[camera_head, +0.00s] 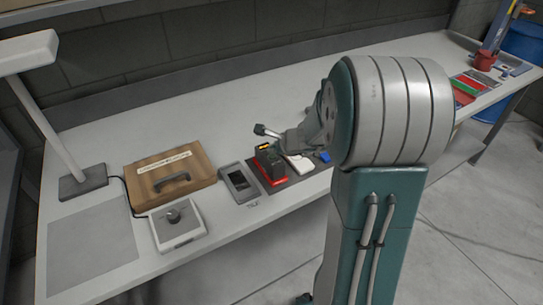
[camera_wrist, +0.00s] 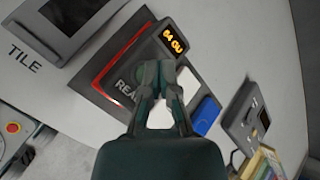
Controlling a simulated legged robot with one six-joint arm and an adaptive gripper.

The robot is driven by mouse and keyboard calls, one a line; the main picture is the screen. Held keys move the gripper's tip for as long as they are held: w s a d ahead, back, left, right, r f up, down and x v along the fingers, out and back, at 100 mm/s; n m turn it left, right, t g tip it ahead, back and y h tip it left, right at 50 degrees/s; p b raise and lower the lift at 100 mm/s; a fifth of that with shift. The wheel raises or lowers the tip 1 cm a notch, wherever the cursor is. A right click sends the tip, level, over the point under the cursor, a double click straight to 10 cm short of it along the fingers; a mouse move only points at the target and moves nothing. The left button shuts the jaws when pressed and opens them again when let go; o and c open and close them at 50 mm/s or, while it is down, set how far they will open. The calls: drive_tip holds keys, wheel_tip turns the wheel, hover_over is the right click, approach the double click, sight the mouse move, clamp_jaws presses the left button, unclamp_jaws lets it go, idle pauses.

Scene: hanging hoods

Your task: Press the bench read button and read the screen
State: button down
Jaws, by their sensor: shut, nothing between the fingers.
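The bench reader shows in the wrist view as a dark pad (camera_wrist: 118,72) with a red edge and partly covered lettering starting "REA". Its small screen (camera_wrist: 173,42) is lit and shows orange characters that look like "84 GU"; the first digit is not sharp. My gripper (camera_wrist: 154,66) is shut and empty, its fingertips over the pad just beside the screen. The read button is hidden behind the fingers, so I cannot tell whether they touch it. In the head view the reader (camera_head: 270,174) stands near the bench's front edge, its screen (camera_head: 265,147) glowing yellow.
A grey device (camera_head: 240,183) stands left of the reader, with a wooden case (camera_head: 170,177) and a knob box (camera_head: 179,223) further left. A white block (camera_head: 300,164) and a blue block (camera_wrist: 207,117) lie to its right. A lamp (camera_head: 48,125) stands at far left.

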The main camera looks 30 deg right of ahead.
sight(274, 157)
drive_tip(key=shift+d, duration=0.25)
drive_tip(key=shift+a+f, duration=0.25)
drive_tip(key=shift+f, duration=0.1)
drive_tip(key=shift+f, duration=0.4)
idle(0.7)
drive_tip(key=shift+d, duration=0.1)
drive_tip(key=shift+r, duration=0.8)
drive_tip(key=shift+r, duration=0.1)
drive_tip(key=shift+r, duration=2.45)
